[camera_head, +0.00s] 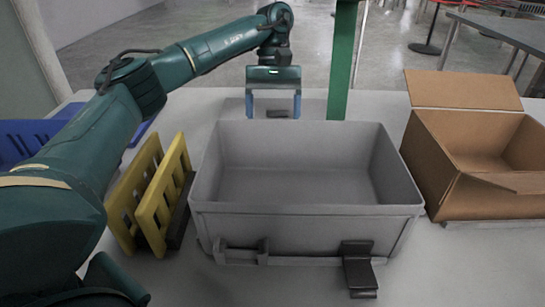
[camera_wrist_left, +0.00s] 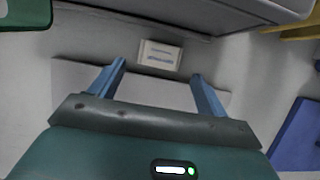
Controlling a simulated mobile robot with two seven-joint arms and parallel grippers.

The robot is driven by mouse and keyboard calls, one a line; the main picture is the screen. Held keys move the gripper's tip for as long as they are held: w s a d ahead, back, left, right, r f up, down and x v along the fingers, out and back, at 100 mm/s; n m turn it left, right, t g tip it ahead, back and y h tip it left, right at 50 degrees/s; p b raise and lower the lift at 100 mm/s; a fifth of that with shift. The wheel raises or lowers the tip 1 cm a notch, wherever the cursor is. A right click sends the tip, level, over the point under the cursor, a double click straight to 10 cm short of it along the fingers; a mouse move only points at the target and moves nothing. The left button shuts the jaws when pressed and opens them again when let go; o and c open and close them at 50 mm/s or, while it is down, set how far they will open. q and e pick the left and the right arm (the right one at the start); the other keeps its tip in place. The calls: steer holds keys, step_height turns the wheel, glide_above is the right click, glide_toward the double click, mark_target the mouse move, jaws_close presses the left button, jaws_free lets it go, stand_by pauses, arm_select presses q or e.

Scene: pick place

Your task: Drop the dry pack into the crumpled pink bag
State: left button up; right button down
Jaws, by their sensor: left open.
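A small, flat white pack with blue-grey print (camera_wrist_left: 160,55) lies on the table in the left wrist view, just beyond my fingertips; I take it for the dry pack. My left gripper (camera_head: 273,108) is open behind the far wall of the grey bin. In the left wrist view, the gripper's two blue fingers (camera_wrist_left: 158,72) are apart with nothing held between them. A small grey item (camera_head: 277,113) shows between the fingers in the head view; I cannot tell if it is the pack. No pink bag shows in either view. My right gripper is out of view.
An empty grey bin (camera_head: 303,222) fills the middle of the table (camera_head: 485,275). An open cardboard box (camera_head: 490,198) stands at right. A yellow slotted rack (camera_head: 152,212) and a blue crate (camera_head: 30,132) are at left. A green post (camera_head: 342,65) rises behind the bin.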

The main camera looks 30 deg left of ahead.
arm_select(q)
steer(key=b+x, duration=0.1)
steer(key=x, duration=0.3)
steer(key=shift+s+d+f, duration=0.1)
steer(key=shift+s+f, duration=0.1)
steer(key=shift+f, duration=0.3)
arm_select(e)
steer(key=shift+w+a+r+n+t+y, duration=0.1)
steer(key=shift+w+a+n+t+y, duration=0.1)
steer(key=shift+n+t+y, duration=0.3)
arm_select(q)
steer(key=shift+c, duration=0.4)
steer(key=c, duration=1)
